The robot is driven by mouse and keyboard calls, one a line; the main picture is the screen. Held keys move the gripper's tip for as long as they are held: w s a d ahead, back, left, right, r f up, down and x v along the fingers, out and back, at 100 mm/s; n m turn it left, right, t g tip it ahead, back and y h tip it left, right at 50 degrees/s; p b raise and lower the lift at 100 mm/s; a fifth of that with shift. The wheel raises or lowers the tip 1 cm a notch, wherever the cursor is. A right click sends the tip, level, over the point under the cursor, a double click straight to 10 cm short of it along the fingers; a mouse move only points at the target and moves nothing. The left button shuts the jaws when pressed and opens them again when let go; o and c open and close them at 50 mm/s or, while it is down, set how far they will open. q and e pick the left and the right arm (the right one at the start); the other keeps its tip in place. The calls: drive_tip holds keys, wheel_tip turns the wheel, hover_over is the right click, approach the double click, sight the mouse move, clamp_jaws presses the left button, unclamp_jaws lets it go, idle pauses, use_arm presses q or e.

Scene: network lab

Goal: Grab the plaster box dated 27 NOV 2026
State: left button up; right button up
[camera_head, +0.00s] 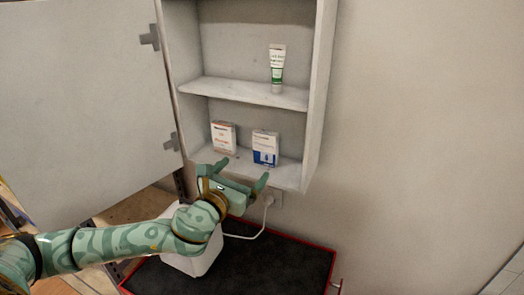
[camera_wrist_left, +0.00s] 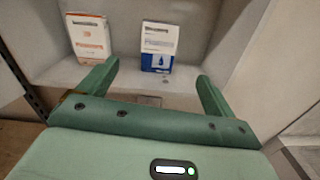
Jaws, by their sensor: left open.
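Two small boxes stand upright on the bottom shelf of the open wall cabinet. One is a white and orange box (camera_head: 223,137) on the left, also in the left wrist view (camera_wrist_left: 89,37). The other is a white and blue box (camera_head: 265,148) on the right, also in the left wrist view (camera_wrist_left: 158,46). Their print is too small to read, so I cannot tell which bears the date 27 NOV 2026. My left gripper (camera_head: 236,173) is open and empty, just in front of and below the shelf. In the left wrist view its fingers (camera_wrist_left: 155,84) point towards the blue box. My right gripper is not in view.
A green and white tube (camera_head: 277,69) stands on the middle shelf (camera_head: 240,92). The cabinet door (camera_head: 85,100) is swung open to the left. Below are a white object (camera_head: 190,262), a cable and plug (camera_head: 267,201), and a black-topped, red-edged surface (camera_head: 275,268).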

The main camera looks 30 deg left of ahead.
use_arm(q)
drive_tip(key=n, duration=0.2)
approach(262, 145)
drive_tip(key=shift+m, duration=0.3)
drive_tip(key=w, duration=0.3)
drive_tip(key=w+p, duration=0.1)
drive_tip(key=w, duration=0.3)
drive_tip(key=shift+w+a+f, duration=0.15)
drive_tip(key=shift+w+a, duration=0.05)
drive_tip(key=shift+w, duration=0.15)
drive_tip(key=shift+w+p, duration=0.35)
drive_tip(key=shift+w, duration=0.2)
drive_tip(key=w, duration=0.4)
drive_tip(key=shift+w+d, duration=0.1)
drive_tip(key=shift+w, duration=0.2)
drive_tip(key=shift+s, duration=0.1)
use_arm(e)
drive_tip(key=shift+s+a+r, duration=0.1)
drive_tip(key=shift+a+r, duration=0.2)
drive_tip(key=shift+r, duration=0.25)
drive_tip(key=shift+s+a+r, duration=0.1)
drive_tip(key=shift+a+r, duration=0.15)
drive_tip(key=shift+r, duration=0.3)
use_arm(q)
drive_tip(key=c, duration=1.1)
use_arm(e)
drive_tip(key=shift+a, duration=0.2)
